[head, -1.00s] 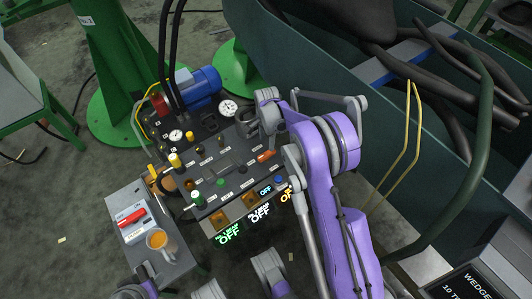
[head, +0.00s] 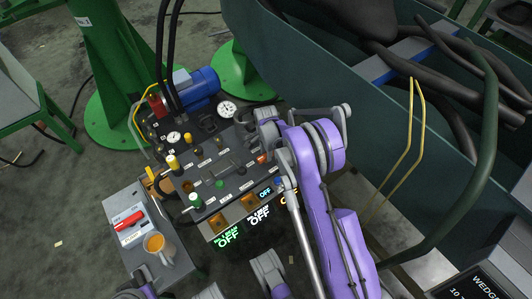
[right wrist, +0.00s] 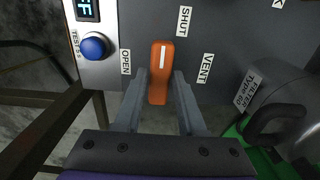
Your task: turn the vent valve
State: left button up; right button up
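The vent valve's orange handle (right wrist: 161,72), with a white stripe, stands out from a dark panel in the right wrist view. Its stripe runs up and down there, with the OPEN label (right wrist: 125,62) on its left and SHUT (right wrist: 185,20) and VENT (right wrist: 206,68) on its right. My right gripper (right wrist: 160,88) is open, with one finger on each side of the handle and small gaps visible. In the head view the handle (head: 262,158) shows only partly beside my right gripper (head: 268,142). My left gripper does not show clearly.
The panel (head: 222,172) carries several knobs and lit OFF displays. A blue button (right wrist: 93,46) is left of the handle. A large dark bin (head: 300,75) lies behind my right arm.

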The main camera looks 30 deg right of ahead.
grip_shut()
jog(key=shift+n, duration=0.4)
jog(key=n+p, duration=0.1)
jog(key=n, duration=0.2)
jog(key=shift+n, duration=0.3)
jog(key=n, duration=0.4)
jog(key=shift+n+p, duration=0.3)
jog(key=n, duration=0.4)
jog(key=shift+n, duration=2.5)
jog(key=shift+o, duration=2.3)
grip_release()
